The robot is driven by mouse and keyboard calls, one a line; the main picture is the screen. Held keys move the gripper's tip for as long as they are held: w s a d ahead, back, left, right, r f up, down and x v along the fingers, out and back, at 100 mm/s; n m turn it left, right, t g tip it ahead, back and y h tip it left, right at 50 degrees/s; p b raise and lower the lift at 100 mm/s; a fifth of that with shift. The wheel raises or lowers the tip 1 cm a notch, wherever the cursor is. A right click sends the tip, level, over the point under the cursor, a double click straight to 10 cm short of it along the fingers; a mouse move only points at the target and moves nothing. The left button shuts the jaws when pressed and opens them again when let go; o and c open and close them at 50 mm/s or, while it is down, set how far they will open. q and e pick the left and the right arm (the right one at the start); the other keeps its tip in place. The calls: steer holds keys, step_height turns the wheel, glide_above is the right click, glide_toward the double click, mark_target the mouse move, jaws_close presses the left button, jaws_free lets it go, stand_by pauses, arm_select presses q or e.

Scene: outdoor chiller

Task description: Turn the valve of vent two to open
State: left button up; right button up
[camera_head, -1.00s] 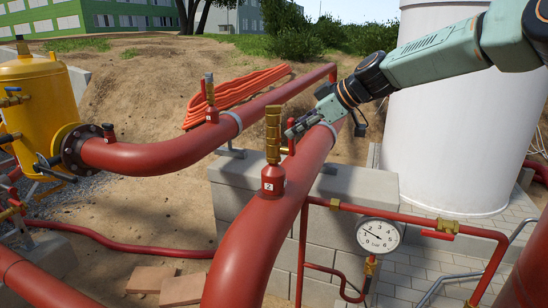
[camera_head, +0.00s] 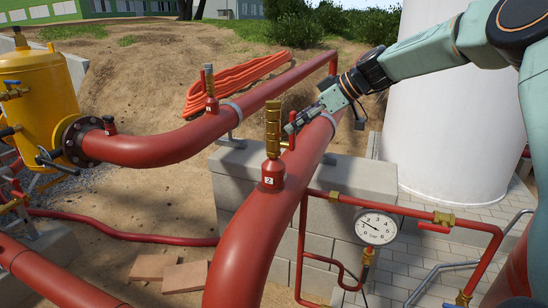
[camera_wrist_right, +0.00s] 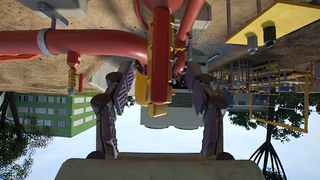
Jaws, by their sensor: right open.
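Vent two (camera_head: 273,130) is a brass fitting standing upright on a red base (camera_head: 271,180) marked 2, on top of the large red pipe. Its red valve lever (camera_head: 293,128) is upright, close along the right side of the brass body. My right gripper (camera_head: 292,124) reaches in from the upper right, its fingertips at the lever. In the right wrist view my right gripper (camera_wrist_right: 160,100) is open, with the brass body of vent two (camera_wrist_right: 159,65) between and beyond its fingers. My left gripper is not in view.
A similar vent marked 1 (camera_head: 210,95) stands on the pipe behind. A pressure gauge (camera_head: 377,228) and a thin red pipe (camera_head: 425,213) are at right. A white tank (camera_head: 455,140) stands behind my arm, and a yellow vessel (camera_head: 28,95) is at left.

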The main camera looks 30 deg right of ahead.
steer(key=shift+o, duration=0.7)
steer(key=shift+a, duration=0.1)
steer(key=p+v, duration=0.2)
steer(key=v, duration=0.5)
steer(key=shift+p, duration=0.3)
steer(key=shift+r, duration=0.1)
steer(key=v, duration=0.7)
steer(key=shift+d, duration=0.3)
